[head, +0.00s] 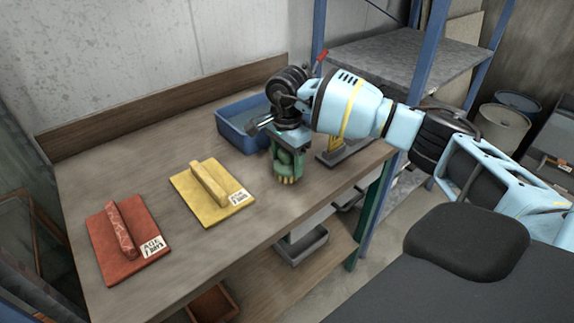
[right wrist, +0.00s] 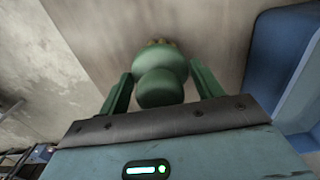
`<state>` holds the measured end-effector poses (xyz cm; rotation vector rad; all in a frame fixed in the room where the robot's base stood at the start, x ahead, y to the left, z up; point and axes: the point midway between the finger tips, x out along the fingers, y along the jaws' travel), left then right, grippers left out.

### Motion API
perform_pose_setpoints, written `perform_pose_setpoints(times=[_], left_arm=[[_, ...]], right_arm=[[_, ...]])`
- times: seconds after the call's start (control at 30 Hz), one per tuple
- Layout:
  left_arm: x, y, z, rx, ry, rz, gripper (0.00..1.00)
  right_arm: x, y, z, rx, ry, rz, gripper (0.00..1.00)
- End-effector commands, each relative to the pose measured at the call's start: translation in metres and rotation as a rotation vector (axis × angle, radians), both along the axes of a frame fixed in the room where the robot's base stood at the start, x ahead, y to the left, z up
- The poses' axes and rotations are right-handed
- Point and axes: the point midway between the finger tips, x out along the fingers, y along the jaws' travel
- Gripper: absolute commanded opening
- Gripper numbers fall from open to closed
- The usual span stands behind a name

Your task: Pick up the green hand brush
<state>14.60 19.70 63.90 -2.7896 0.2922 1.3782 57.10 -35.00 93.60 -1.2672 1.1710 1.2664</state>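The green hand brush (head: 285,172) is at the front right of the workbench, bristles down, with yellowish bristle tips at or close to the tabletop. My right gripper (head: 288,158) points down over it. In the right wrist view the rounded green handle (right wrist: 160,82) lies between the two green fingers (right wrist: 161,80). A narrow gap seems to show on each side, so the fingers look open around the brush. Most of the brush's upper part is hidden by the gripper in the head view. My left gripper is not in view.
A blue bin (head: 238,137) stands behind the gripper, close by. A yellow float (head: 190,207) and a red float (head: 100,245) lie labelled to the left. A yellow-and-black item (head: 333,156) stands at the right, partly behind my arm. A blue-post shelf (head: 400,52) rises behind.

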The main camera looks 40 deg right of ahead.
Motion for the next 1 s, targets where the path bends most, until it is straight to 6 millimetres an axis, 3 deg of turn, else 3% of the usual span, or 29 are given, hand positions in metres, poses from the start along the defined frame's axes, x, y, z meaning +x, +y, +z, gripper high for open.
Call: perform_pose_setpoints(times=[0.03, 0.23, 0.57, 0.87, 1.0], left_arm=[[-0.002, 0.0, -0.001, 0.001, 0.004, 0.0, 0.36], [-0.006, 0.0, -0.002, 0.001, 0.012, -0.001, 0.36], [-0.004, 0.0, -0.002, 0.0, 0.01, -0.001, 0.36], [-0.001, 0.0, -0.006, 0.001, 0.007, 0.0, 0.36], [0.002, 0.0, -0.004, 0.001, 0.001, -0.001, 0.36]], right_arm=[[0.0, 0.0, 0.0, 0.0, 0.0, 0.0, 0.59], [0.0, 0.0, 0.001, 0.0, -0.001, 0.0, 0.34], [0.001, 0.0, 0.004, 0.001, -0.002, 0.0, 0.34], [0.001, 0.0, 0.038, 0.001, -0.003, 0.001, 0.34], [-0.02, 0.012, 0.038, -0.001, 0.0, 0.005, 0.34]])
